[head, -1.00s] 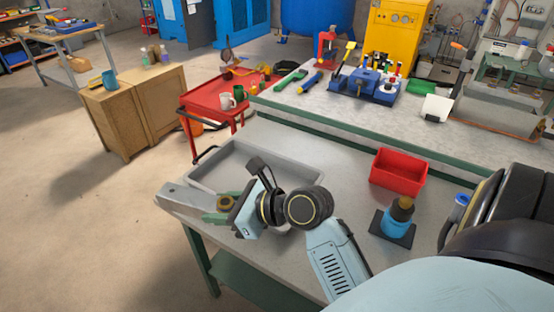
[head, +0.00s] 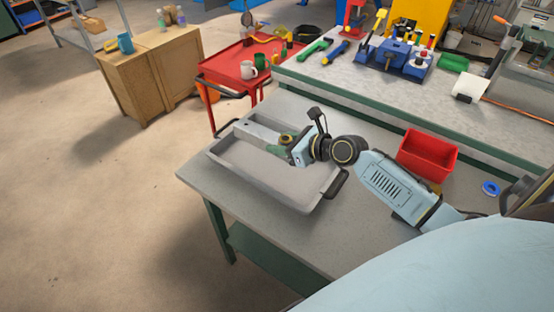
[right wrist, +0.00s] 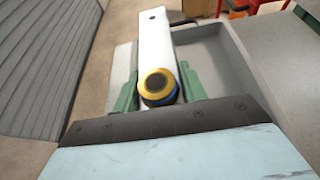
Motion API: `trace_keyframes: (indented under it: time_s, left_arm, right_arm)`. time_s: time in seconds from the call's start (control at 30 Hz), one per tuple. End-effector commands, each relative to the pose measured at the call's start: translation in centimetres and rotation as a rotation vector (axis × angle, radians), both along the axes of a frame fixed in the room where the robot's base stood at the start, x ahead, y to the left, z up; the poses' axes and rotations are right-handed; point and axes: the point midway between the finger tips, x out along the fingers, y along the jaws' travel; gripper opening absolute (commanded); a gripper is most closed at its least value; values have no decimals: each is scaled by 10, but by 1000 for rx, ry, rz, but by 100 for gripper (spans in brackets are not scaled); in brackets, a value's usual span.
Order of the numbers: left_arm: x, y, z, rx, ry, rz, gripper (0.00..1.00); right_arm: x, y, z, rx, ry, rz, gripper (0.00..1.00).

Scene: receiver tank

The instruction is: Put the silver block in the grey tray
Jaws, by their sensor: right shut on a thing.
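The silver block (head: 258,131) is a long, pale bar. My right gripper (head: 286,148) is shut on it with green fingers, near the bar's right end in the head view. The block overlaps the far left part of the grey tray (head: 275,175); its height above the tray is hard to tell. In the right wrist view the block (right wrist: 157,42) points away between the fingers, with the tray (right wrist: 222,62) to its right. A round yellow and black knob with a blue base (right wrist: 157,84) sits at the fingers. My left gripper is out of view.
The grey table (head: 232,192) is clear in front of the tray. A red bin (head: 428,152) stands to the right, beyond my forearm. A blue ring (head: 490,187) lies farther right. A red cart (head: 238,66) stands behind the tray, and a long bench (head: 345,85) runs behind the table.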

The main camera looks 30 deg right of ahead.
Motion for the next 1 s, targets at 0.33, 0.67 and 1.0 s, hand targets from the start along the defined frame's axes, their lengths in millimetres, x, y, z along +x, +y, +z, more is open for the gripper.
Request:
trace_keyframes:
  time_s: [0.33,0.67,1.0]
  left_arm:
    - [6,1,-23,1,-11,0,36]
    - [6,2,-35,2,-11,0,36]
    - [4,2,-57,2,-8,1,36]
  right_arm:
    - [5,-14,-43,-4,-7,-23,0]
    - [5,-13,-65,-3,-9,-22,0]
    - [6,-14,-99,-4,-9,-23,0]
